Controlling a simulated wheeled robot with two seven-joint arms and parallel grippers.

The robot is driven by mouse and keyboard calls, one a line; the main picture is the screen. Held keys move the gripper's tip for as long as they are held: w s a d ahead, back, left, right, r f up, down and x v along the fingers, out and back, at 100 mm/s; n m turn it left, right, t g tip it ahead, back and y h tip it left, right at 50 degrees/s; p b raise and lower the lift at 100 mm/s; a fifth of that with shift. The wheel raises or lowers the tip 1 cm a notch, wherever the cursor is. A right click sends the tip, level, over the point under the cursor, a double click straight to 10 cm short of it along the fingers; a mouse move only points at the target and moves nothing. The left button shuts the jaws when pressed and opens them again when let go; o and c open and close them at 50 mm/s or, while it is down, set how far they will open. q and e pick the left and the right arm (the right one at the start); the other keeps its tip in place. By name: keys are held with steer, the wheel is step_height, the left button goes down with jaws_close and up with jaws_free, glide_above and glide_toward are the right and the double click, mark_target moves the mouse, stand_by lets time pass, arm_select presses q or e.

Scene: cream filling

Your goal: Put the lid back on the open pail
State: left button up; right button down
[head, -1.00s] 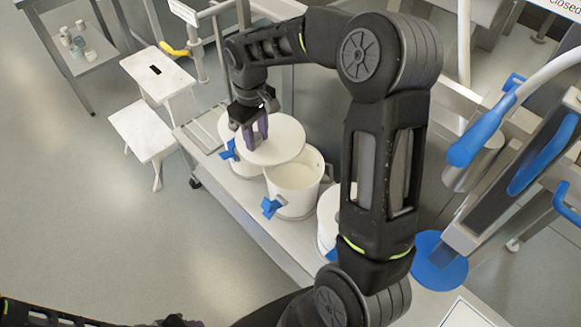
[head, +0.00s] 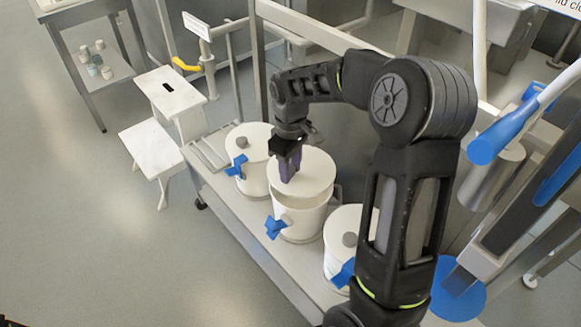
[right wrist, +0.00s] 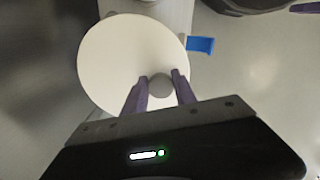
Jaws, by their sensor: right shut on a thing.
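The open pail (head: 298,217) is the middle one of three white pails on the metal bench, with a blue tap at its front. In the right wrist view the lid (right wrist: 120,60) fills the upper middle, with the grey knob (right wrist: 160,85) between the purple fingers. My left gripper is not in view.
A lidded pail (head: 251,180) stands close on the left, and another lidded pail (head: 342,262) on the right, partly behind my arm. White step stools (head: 155,155) stand on the floor at left. A blue-ended hose (head: 500,135) hangs at right.

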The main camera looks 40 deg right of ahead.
step_height(320, 180, down, 3)
steer(key=shift+f+b, duration=0.1)
steer(key=shift+b, duration=1)
steer(key=shift+f+b, duration=0.4)
steer(key=shift+f, duration=0.5)
steer(key=shift+r+p, duration=0.1)
steer(key=shift+p, duration=0.2)
steer(key=shift+f, duration=0.2)
stand_by(0.4)
stand_by(0.6)
stand_by(0.3)
steer(key=shift+c, duration=2.2)
jaws_free()
